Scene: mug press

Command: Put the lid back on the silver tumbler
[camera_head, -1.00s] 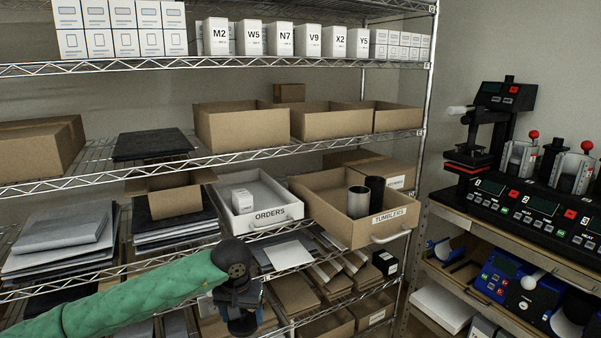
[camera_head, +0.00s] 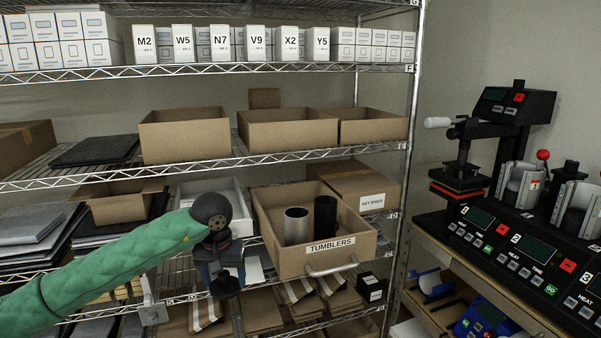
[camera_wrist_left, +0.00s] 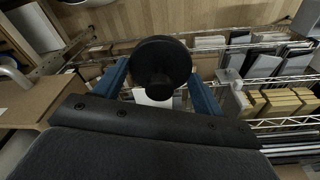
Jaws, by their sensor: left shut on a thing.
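The silver tumbler (camera_head: 297,226) stands upright in the cardboard bin labelled TUMBLERS (camera_head: 330,247), with its top open. A black tumbler (camera_head: 325,218) stands right beside it. My left gripper (camera_head: 226,276) is in front of the shelf, left of the bin and a little lower than the tumbler's rim. It is shut on a round black lid (camera_head: 226,287). In the left wrist view the lid (camera_wrist_left: 161,62) shows as a dark disc with a knob, between the blue fingers (camera_wrist_left: 162,95). My right gripper is not in view.
The bin juts from the wire shelf, with a metal handle (camera_head: 331,268) in front. The white tray (camera_head: 240,205) is left of it, partly behind my arm. A shelf with open boxes (camera_head: 287,130) is above. A bench with mug presses (camera_head: 500,230) stands at right.

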